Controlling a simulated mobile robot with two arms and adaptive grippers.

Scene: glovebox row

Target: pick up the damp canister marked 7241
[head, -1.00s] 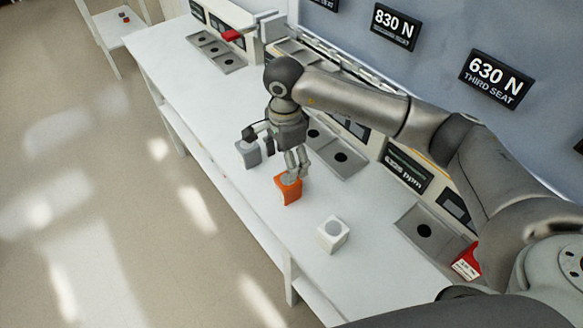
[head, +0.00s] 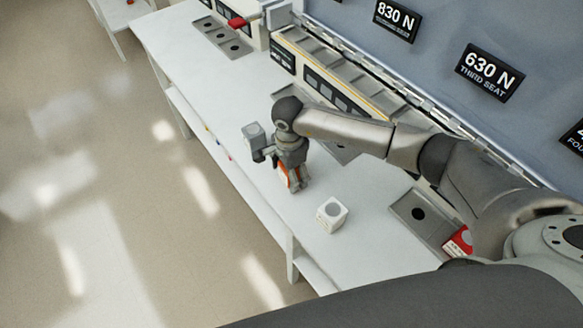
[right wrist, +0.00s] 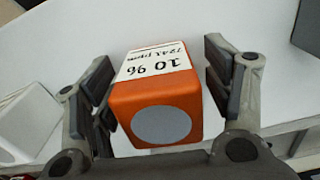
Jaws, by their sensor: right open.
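The orange canister (head: 284,177) stands on the white bench, mostly hidden by my right gripper (head: 283,170) in the head view. In the right wrist view the orange canister (right wrist: 160,100) has a round grey patch on its near face and a white label reading 7241 ppm and what looks like 10 %. My right gripper's fingers (right wrist: 162,78) are open, one on each side of the canister, with gaps still showing beside it. My left gripper is not in view.
A white canister (head: 331,216) stands to the right of the orange one, and a grey canister (head: 254,135) behind it to the left. Grey trays with dark round holes (head: 418,213) line the wall side. A red box (head: 459,242) is at the right. The bench front edge is close.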

